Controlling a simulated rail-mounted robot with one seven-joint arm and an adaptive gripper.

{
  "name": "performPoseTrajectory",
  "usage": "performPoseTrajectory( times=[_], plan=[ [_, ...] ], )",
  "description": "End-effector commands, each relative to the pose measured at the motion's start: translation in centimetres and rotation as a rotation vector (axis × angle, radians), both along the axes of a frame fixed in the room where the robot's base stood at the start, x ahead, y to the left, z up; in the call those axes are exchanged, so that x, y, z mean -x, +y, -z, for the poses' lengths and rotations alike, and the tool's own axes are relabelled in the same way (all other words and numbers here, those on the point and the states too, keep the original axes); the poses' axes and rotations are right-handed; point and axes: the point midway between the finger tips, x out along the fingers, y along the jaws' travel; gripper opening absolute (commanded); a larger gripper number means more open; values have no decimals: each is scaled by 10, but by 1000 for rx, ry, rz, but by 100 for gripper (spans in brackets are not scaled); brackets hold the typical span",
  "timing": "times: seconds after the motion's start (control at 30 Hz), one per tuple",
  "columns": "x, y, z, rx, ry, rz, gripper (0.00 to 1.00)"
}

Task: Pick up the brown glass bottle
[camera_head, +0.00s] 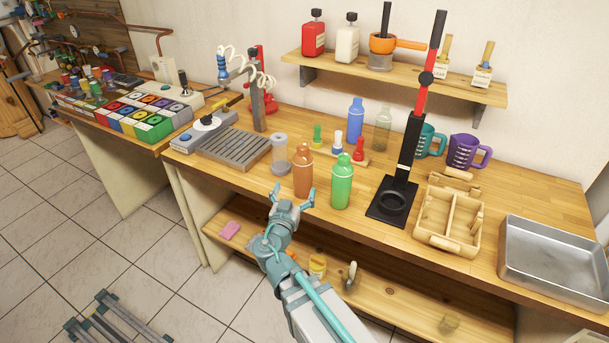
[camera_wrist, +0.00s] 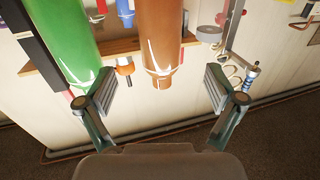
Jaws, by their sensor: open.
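The brown glass bottle (camera_head: 302,172) stands upright near the front edge of the wooden workbench. In the wrist view it appears inverted, and the brown bottle (camera_wrist: 161,40) lies centrally between my two fingers. My gripper (camera_head: 291,194) is open and empty, just in front of the bottle, with its fingers pointing at it. In the wrist view my gripper (camera_wrist: 160,92) has a finger on each side, apart from the brown glass. The bottle's far side is hidden.
A green bottle (camera_head: 342,182) stands close to the right of the brown one; it also shows beside the left finger in the wrist view (camera_wrist: 63,40). A black-based stand (camera_head: 388,212) and wooden caddy (camera_head: 446,243) are further right.

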Motion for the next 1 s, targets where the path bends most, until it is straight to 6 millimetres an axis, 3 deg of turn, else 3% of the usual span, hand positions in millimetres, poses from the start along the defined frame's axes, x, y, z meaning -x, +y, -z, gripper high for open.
performPoseTrajectory(
  times=[0.3, 0.53, 0.83, 1.0],
  plan=[
    [-44, -7, -2, 3, 2, 3, 92],
    [-58, -10, -2, 3, 3, 3, 92],
    [-93, -15, -2, 4, 3, 4, 92],
    [-100, -17, 1, 3, 2, 2, 92]
  ],
)
